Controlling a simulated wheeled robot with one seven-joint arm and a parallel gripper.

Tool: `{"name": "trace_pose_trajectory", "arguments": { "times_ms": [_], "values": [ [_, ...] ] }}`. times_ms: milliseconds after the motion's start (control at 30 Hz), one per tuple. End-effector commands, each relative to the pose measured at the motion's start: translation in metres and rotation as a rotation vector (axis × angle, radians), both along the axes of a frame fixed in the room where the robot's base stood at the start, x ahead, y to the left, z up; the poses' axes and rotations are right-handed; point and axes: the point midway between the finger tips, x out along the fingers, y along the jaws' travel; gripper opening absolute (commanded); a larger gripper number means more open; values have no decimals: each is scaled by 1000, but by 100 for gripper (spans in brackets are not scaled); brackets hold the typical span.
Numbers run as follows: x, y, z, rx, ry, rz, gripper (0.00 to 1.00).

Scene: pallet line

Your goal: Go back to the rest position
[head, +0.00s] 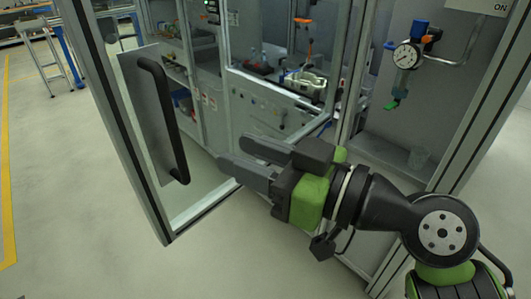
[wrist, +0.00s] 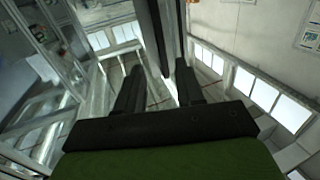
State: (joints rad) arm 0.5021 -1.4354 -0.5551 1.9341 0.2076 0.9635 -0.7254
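My gripper (head: 245,162) is in the middle of the head view, in front of the machine's door opening. Its two dark fingers are spread apart with nothing between them. The open glass door (head: 205,185) stands to the left of my gripper, and its black handle (head: 165,115) is apart from the fingertips in the head view.
The machine frame and its right post (head: 345,75) stand close beyond my arm. A pressure gauge (head: 406,56) with a blue and orange valve hangs on the right panel. The floor (head: 80,190) at left is clear.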

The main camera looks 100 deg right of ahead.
Motion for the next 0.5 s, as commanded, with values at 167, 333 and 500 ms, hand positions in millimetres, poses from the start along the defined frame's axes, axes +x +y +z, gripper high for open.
{"name": "trace_pose_trajectory", "arguments": {
  "times_ms": [167,333,500],
  "values": [
    [-17,14,1,-1,-1,-1,37],
    [-18,16,0,1,1,1,37],
    [-18,16,0,1,1,1,37]
  ]
}}
